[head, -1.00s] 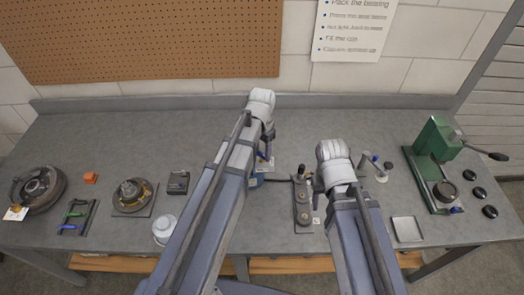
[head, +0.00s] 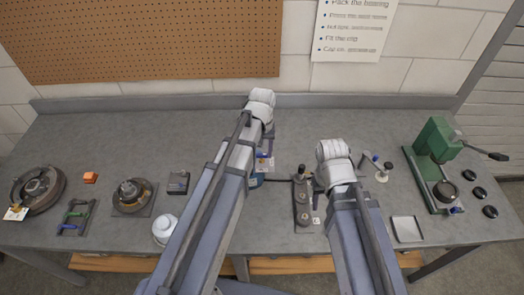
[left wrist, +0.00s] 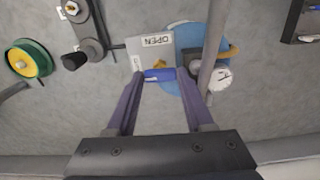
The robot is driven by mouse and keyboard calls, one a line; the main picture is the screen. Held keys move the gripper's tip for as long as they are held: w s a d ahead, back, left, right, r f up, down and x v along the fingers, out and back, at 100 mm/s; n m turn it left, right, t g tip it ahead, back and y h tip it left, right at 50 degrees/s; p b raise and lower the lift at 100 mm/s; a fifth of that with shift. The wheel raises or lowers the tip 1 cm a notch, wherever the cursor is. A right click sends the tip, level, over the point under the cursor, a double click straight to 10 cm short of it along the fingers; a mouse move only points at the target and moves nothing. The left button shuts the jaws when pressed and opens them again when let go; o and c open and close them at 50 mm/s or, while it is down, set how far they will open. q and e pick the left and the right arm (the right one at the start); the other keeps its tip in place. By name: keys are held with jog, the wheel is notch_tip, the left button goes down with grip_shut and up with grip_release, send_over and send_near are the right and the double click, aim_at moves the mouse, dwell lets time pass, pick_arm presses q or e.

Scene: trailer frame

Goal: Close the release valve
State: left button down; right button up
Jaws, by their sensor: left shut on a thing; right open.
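In the left wrist view, my left gripper (left wrist: 160,76) is shut on a short blue handle (left wrist: 160,75). The handle lies across the edge of a grey plate (left wrist: 150,50) with an upside-down OPEN label. Beside the plate is a round blue body (left wrist: 195,100) with a small white-faced gauge (left wrist: 219,77).
A grey block with a black-knobbed lever (head: 302,205) stands between my arms. A green press (head: 433,150) with black discs is at the right. A rusty hub (head: 131,195), a large drum (head: 38,188) and a white pot (head: 165,229) are at the left. The back of the bench is clear.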

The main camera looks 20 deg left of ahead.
dwell(0.4)
pick_arm(q)
jog(key=shift+c, duration=1.4)
grip_release()
